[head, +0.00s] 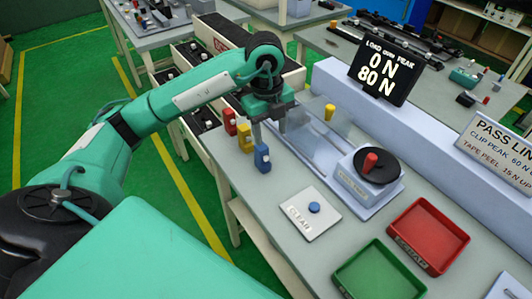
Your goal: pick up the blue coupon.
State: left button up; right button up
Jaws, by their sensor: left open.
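The blue coupon (262,157) is a small upright block near the left edge of the grey bench. It stands at the near end of a row with a yellow coupon (243,137) and a red coupon (229,121). My left gripper (269,130) points down over the bench, just above and slightly beyond the blue coupon in the picture. Its fingers are apart with nothing visible between them. I cannot tell whether a finger touches the blue coupon. My right gripper is not in view.
A rail fixture with a yellow piece (329,113) and a black dial (376,165) with a red knob lies right of the gripper. A CLEAR pad (304,220) with a blue button, a red tray (428,202) and a green tray (378,245) are nearer. A display (383,72) stands behind.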

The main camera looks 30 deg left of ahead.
aim_at(264, 148)
pick_arm(q)
jog(key=shift+w+a+r+n+y, duration=0.1)
jog(key=shift+a+n+y, duration=0.05)
jog(key=shift+a, duration=0.2)
jog(key=shift+w+a+r+n+y, duration=0.1)
jog(key=shift+a+n+y, duration=0.05)
jog(key=shift+a, duration=0.2)
jog(key=shift+a+f, duration=0.2)
notch_tip(264, 148, down, 7)
jog(key=shift+s+r+p, duration=0.1)
jog(key=shift+p, duration=0.2)
jog(key=shift+f, duration=0.6)
jog(key=shift+a+f, duration=0.1)
jog(key=shift+f, duration=0.15)
jog(key=f, duration=0.1)
jog(key=f+p, duration=0.1)
jog(key=f, duration=0.2)
jog(key=shift+a+f+p, duration=0.15)
jog(key=shift+a+p, duration=0.2)
jog(key=shift+f, duration=0.15)
jog(key=c, duration=1.1)
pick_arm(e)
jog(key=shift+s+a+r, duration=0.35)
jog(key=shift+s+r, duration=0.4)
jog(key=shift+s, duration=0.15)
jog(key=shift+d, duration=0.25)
